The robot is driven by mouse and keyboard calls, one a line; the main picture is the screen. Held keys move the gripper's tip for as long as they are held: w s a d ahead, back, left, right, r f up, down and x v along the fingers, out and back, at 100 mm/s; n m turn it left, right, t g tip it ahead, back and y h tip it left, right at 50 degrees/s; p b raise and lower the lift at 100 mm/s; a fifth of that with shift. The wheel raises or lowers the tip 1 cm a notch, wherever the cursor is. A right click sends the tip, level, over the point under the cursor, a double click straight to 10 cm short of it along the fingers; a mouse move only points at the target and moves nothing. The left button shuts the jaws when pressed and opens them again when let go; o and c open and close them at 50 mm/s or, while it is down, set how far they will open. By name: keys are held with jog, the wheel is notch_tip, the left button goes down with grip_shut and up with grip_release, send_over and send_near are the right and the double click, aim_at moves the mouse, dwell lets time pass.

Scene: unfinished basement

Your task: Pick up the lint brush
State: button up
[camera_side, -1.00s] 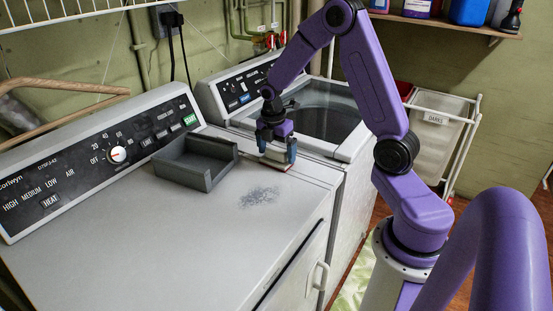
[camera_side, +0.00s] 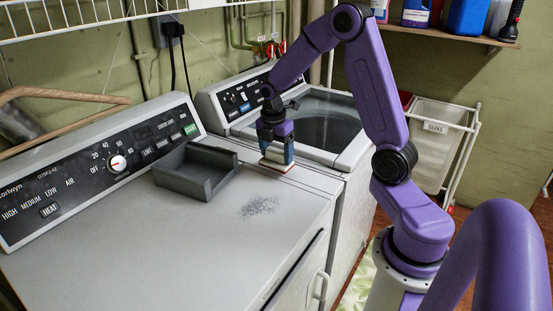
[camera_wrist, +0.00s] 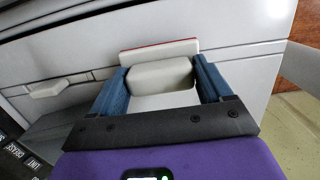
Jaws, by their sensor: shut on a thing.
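The lint brush (camera_side: 277,165) is a pale block with a thin red edge at its base. It is at the right back edge of the dryer top, beside the washer. In the side view my gripper (camera_side: 277,151) points down over it. In the wrist view the pale handle (camera_wrist: 160,75) sits between my two blue fingers, which are shut on it. The wider red-edged base (camera_wrist: 158,50) shows beyond the handle. The brush looks to be at the level of the dryer top; I cannot tell if there is a gap under it.
A grey open tray (camera_side: 172,183) stands on the dryer (camera_side: 150,250), left of my gripper. A patch of lint (camera_side: 259,205) lies in front of the brush. The washer (camera_side: 352,156) is behind right. The front of the dryer top is clear.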

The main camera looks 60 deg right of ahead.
jog(key=s+a+r, duration=0.2)
jog(key=s+r, duration=0.3)
jog(key=s, duration=0.1)
jog(key=s+a+r, duration=0.2)
jog(key=s+r, duration=0.3)
jog(key=s, duration=0.2)
jog(key=shift+a, duration=0.4)
jog(key=shift+s, duration=0.1)
